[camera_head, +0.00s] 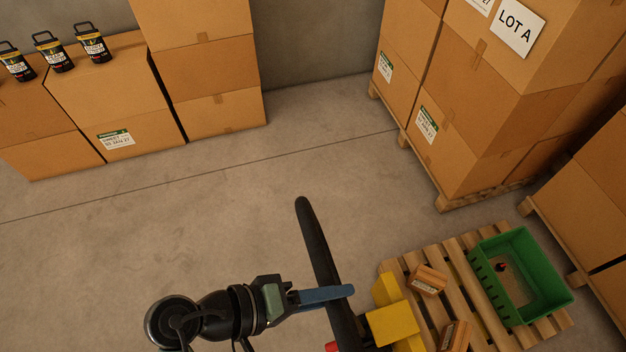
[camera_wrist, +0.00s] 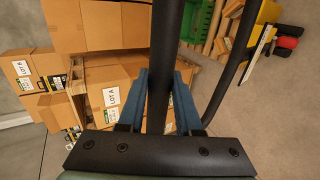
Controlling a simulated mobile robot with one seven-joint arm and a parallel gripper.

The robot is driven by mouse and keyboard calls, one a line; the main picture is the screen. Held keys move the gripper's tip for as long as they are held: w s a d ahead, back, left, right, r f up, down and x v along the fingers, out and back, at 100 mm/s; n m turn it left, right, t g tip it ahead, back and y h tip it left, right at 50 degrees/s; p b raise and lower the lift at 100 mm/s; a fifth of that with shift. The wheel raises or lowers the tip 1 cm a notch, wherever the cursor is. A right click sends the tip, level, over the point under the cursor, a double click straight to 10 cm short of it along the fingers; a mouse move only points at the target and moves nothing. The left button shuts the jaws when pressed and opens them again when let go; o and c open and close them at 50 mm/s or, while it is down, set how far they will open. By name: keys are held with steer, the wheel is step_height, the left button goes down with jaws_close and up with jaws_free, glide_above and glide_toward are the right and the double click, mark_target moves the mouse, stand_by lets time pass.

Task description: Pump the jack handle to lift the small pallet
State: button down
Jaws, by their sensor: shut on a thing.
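The black jack handle (camera_head: 316,242) rises from the yellow jack (camera_head: 392,322) and leans toward the upper left in the head view. My gripper (camera_head: 340,292) reaches it from the left, its blue fingers at the bar. In the wrist view my gripper (camera_wrist: 161,80) has one blue finger on each side of the black handle bar (camera_wrist: 163,45) and is shut on it. A second black bar shows to the right there. The small wooden pallet (camera_head: 455,271) sits right of the jack; its height off the floor cannot be told.
A green crate (camera_head: 541,262) and small brown boxes (camera_head: 428,279) ride on the small pallet. Tall carton stacks (camera_head: 475,131) on pallets stand behind it and at right. More cartons (camera_head: 107,86) with black canisters (camera_head: 92,43) stand upper left. The floor between is clear.

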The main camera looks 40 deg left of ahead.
steer(key=shift+f, duration=0.2)
steer(key=s+a+f+p, duration=0.2)
steer(key=s+a, duration=0.3)
steer(key=s, duration=0.2)
steer(key=s+a+f+p, duration=0.2)
steer(key=s+a+f, duration=0.1)
steer(key=s+a, duration=0.2)
steer(key=s, duration=0.2)
steer(key=shift+s+a+f, duration=0.25)
steer(key=shift+s+a, duration=0.1)
steer(key=shift+s, duration=0.05)
steer(key=w+d+r+p, duration=0.1)
steer(key=w+d+r, duration=0.1)
steer(key=w, duration=0.3)
steer(key=w+d+r, duration=0.2)
steer(key=w+d, duration=0.3)
steer(key=w+d+r+p, duration=0.1)
steer(key=w+d, duration=0.3)
steer(key=w, duration=0.1)
steer(key=shift+r+p, duration=0.3)
steer(key=shift+r, duration=0.1)
